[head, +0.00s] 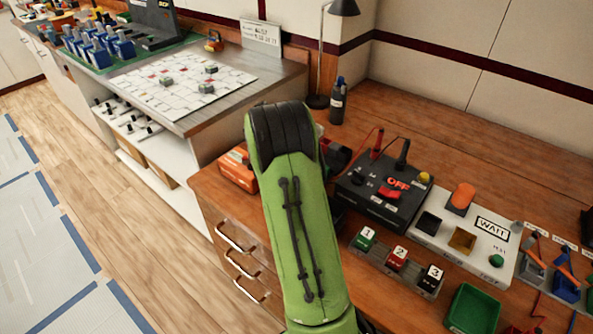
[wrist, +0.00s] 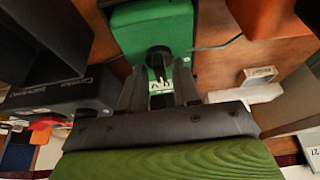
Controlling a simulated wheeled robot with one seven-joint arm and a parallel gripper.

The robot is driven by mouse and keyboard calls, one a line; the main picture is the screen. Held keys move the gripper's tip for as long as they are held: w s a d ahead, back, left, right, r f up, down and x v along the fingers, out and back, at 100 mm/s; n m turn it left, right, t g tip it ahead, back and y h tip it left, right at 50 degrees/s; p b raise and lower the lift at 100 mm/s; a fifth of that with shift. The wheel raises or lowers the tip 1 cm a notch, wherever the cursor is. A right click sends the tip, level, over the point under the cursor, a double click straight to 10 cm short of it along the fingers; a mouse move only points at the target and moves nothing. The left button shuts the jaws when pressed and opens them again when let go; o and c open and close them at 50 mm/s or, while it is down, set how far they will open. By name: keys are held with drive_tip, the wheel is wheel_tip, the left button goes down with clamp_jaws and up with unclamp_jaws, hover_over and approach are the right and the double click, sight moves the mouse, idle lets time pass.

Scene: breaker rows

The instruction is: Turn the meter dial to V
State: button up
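A green meter (wrist: 152,25) fills the top middle of the wrist view. A round black dial (wrist: 158,57) stands out from its face, and a small white label with dark marks (wrist: 160,84) shows between my fingers. I cannot read which mark the dial points at. My gripper (wrist: 159,72) is right at the dial, its two dark fingers apart, one on each side. Whether they touch the dial I cannot tell. In the head view my green arm covers the gripper, and I cannot make out the meter there.
A black box (head: 374,213) with an OFF display and red switch stands right of my arm. An orange box (head: 236,172) is left of the arm; a dark bottle (head: 338,103) stands behind.

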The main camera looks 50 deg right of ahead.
drive_tip(key=shift+o, duration=0.4)
drive_tip(key=shift+r, duration=0.1)
drive_tip(key=p+v, duration=0.4)
drive_tip(key=v, duration=1.1)
drive_tip(key=shift+r+p, duration=0.3)
